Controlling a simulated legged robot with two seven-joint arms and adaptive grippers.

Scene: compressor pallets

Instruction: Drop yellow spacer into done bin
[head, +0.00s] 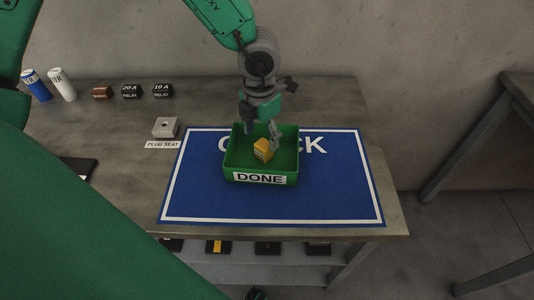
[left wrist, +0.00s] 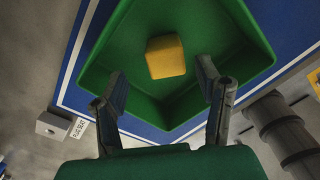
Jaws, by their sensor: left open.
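The yellow spacer (head: 263,150) is a small block inside the green done bin (head: 233,176). In the left wrist view the spacer (left wrist: 166,57) shows over the floor of the bin (left wrist: 120,57), beyond the fingertips and apart from them. I cannot tell whether it rests on the floor or is in the air. My left gripper (head: 262,131) is over the bin, pointing down, with its fingers spread. In the left wrist view the left gripper (left wrist: 160,88) is open with nothing between its fingers. My right gripper is not in view.
The bin stands on a blue mat (head: 340,190) on the grey table (head: 120,180). A grey plug seat block (head: 165,127) is left of the mat. Two relays (head: 132,91), a copper-coloured part (head: 102,93) and two cylinders (head: 48,85) stand at the back left. The mat's right side is clear.

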